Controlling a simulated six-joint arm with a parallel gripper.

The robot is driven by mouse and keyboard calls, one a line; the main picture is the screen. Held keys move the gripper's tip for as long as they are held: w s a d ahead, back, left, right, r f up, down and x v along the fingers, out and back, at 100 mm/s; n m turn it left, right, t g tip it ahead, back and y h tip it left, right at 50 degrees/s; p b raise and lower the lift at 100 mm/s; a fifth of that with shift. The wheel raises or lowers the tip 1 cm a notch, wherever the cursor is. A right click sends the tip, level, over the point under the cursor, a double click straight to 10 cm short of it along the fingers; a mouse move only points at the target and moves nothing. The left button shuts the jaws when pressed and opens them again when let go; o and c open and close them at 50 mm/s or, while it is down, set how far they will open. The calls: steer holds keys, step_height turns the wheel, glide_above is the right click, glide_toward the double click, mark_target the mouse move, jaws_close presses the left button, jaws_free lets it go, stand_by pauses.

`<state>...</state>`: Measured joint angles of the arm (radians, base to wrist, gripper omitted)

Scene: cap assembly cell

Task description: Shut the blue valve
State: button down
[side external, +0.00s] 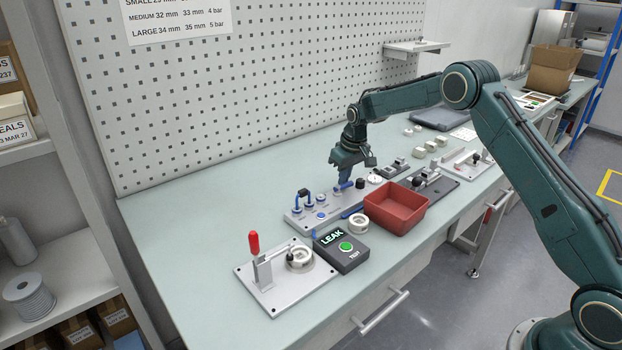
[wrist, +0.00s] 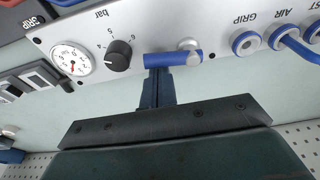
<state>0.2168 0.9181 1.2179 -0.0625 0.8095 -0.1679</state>
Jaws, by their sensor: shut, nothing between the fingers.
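The blue valve is a short blue lever (wrist: 168,59) on a silver pivot (wrist: 189,45), on a pale metal air panel (wrist: 218,22). The lever lies along the panel's length, pointing from the pivot toward a black knob (wrist: 118,55). My gripper (wrist: 158,75) is shut and empty, its fingertips at the lever's edge near its free end; I cannot tell whether they touch. In the side external view my gripper (side external: 345,181) points down over the panel (side external: 298,222), beside the blue lever (side external: 341,188), which it partly hides.
A pressure gauge (wrist: 71,59) sits beyond the knob. Blue hoses (side external: 307,196) rise from the panel's other end. A red bin (side external: 397,207), a white ring (side external: 357,224), a box reading LEAK (side external: 341,249) and a red-handled clamp (side external: 254,243) stand nearby. The bench's left end is clear.

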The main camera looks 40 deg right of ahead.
mark_target(351, 195)
steer(key=shift+s, duration=0.8)
stand_by(0.6)
steer(key=shift+s, duration=0.3)
steer(key=shift+s+a, duration=0.45)
steer(key=shift+s, duration=0.4)
stand_by(0.8)
steer(key=shift+s+a, duration=0.3)
steer(key=shift+a, duration=0.05)
stand_by(0.6)
steer(key=shift+d, duration=0.3)
steer(key=shift+r, duration=0.15)
step_height(351, 195, up, 7)
stand_by(1.0)
